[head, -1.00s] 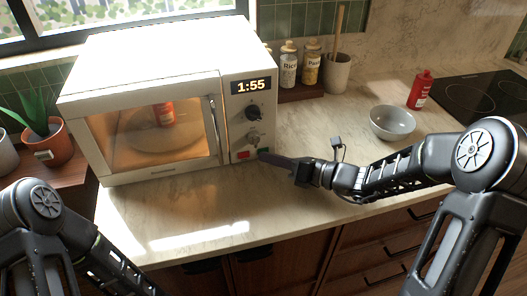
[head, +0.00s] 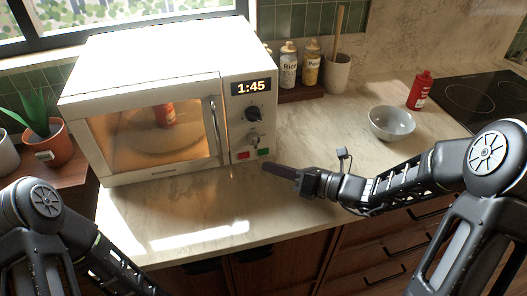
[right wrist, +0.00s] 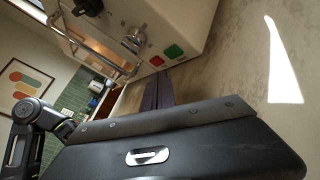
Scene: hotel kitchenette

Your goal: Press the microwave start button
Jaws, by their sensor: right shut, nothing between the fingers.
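The white microwave (head: 150,60) stands on the counter with its door shut and its inside lit. A red bottle (head: 164,115) shows through the door glass. Its display (head: 251,87) reads 1:45. Below the two knobs are a red button (head: 242,155) and a green button (head: 263,152); both also show in the right wrist view, the red one (right wrist: 157,61) beside the green one (right wrist: 173,51). My right gripper (head: 267,166) is shut and empty, its tips just below and in front of the green button, apart from it. My left arm shows at the lower left; its gripper is out of view.
A grey bowl (head: 392,123) and a red bottle (head: 420,90) stand on the counter at the right, near the black hob (head: 485,100). Jars (head: 289,66) and a utensil pot (head: 337,73) stand behind. The counter in front of the microwave is clear.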

